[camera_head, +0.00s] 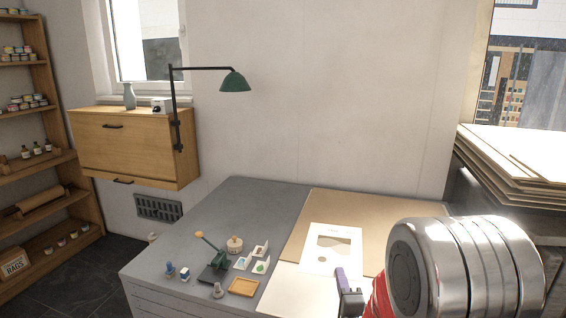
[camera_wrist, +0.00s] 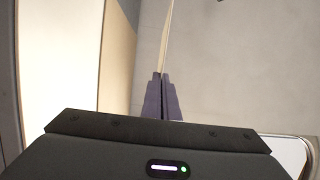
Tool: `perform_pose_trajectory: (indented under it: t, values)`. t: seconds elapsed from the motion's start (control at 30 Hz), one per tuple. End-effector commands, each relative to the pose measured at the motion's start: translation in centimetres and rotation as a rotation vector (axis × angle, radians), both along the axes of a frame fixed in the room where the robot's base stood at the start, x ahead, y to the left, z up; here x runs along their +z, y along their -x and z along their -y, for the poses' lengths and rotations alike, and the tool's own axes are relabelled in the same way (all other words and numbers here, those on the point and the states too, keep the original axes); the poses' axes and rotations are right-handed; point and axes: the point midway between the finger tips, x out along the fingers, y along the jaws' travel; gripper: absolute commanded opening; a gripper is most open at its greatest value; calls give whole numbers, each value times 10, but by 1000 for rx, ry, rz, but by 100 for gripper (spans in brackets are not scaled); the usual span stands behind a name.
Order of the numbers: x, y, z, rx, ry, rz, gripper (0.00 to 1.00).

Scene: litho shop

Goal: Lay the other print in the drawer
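My gripper (camera_head: 343,282) has narrow purple fingers, which also show close together in the wrist view (camera_wrist: 162,97). It is shut on the near edge of a print (camera_head: 322,261), a white sheet with a tan and grey picture. In the wrist view the print (camera_wrist: 166,40) is seen edge-on as a thin cream strip rising from between the fingertips. The grey flat-file cabinet (camera_head: 240,200) shows drawer lines on its front, and no drawer stands visibly open. A second print cannot be made out for certain.
A tan board (camera_head: 385,220) and a pale sheet (camera_head: 290,290) lie beneath the print. Small tools, a green-based lever press (camera_head: 213,272) and a wooden tray (camera_head: 243,287) stand left. Stacked boards (camera_head: 520,160) rise at right. A wooden wall cabinet (camera_head: 135,140) and green lamp (camera_head: 234,82) are behind.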

Motion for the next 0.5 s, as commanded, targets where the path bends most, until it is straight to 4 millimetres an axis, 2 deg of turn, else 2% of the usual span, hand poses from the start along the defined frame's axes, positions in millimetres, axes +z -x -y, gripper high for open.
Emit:
perform_pose_trajectory:
  t: [0.27,0.5]
  values:
    - [-20,22,0,0,0,-4,0]
    - [-49,39,0,0,0,-7,0]
